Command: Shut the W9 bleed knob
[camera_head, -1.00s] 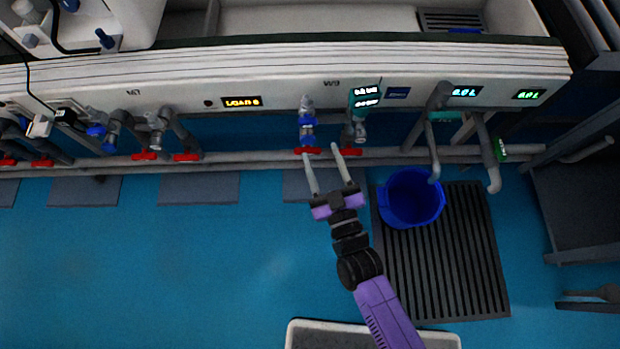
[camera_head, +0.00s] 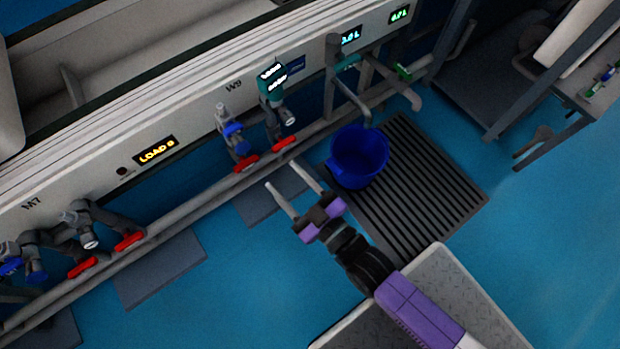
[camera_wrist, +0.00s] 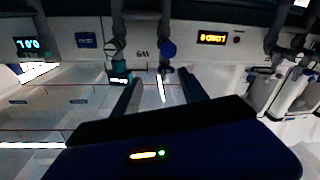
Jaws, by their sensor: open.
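The W9 label (camera_head: 234,86) is on the pale panel, tilted in the head view. Below it, to the left, is a fitting with a blue knob (camera_head: 234,130); the same blue knob shows upside down in the wrist view (camera_wrist: 168,48). I cannot tell for certain that it is the bleed knob. Red handles (camera_head: 246,163) (camera_head: 285,144) sit on the W9 lines. My gripper (camera_head: 282,175) is open and empty, its fingers pointing towards the W9 fittings, apart from them. In the wrist view, the fingers (camera_wrist: 160,78) reach up below the blue knob.
A teal meter (camera_head: 271,82) stands right of the blue knob. A long pipe (camera_head: 190,203) runs under the fittings. A blue bucket (camera_head: 359,158) stands on a dark grate (camera_head: 425,175) to the right. W7 fittings (camera_head: 82,225) are at the left.

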